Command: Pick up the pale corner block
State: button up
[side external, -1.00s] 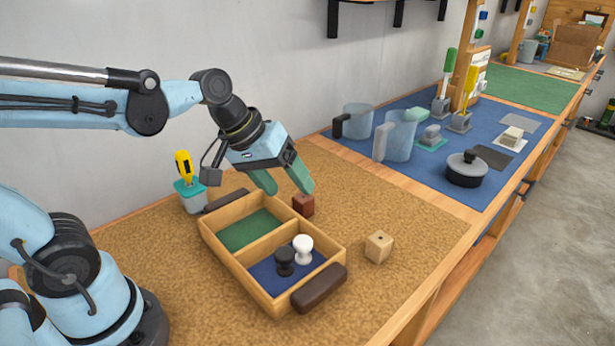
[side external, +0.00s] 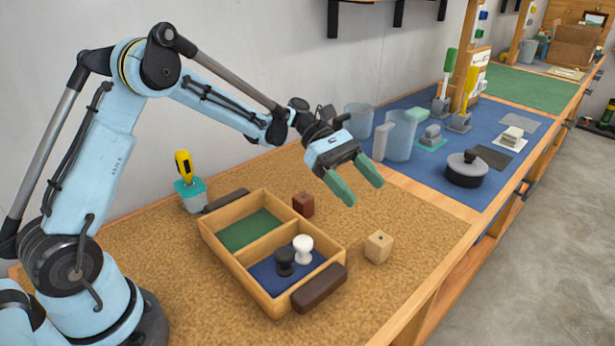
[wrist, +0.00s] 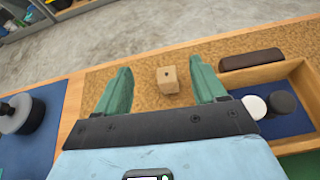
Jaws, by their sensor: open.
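The pale corner block (side external: 378,247) is a small light-wood cube with a dark hole in its top. It sits on the cork mat, right of the divided wooden tray (side external: 222,254). My gripper (side external: 360,192) is open and empty, in the air above and behind the block in the side view. In the wrist view the pale block (wrist: 168,80) shows between the two green fingers (wrist: 158,85), beyond their tips and nearer the right one. A dark red-brown block (side external: 303,204) stands against the tray's far side.
The tray holds a black knob (side external: 285,261) and a white knob (side external: 302,249) in its blue compartment; its green compartment is empty. A dark tray handle (side external: 320,288) lies left of the block. A lidded pot (side external: 466,170) and jugs (side external: 400,138) stand on the blue mat.

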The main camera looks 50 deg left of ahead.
send_near(372, 236)
jog(key=shift+h, duration=0.3)
jog(key=d+f, duration=0.3)
jog(key=shift+w+d+f, duration=0.4)
jog(key=shift+d+f, duration=0.15)
jog(key=shift+d, duration=0.5)
jog(key=shift+x, duration=2.95)
jog(key=c, duration=1)
jog(key=shift+c, duration=0.2)
jog(key=shift+s, duration=0.1)
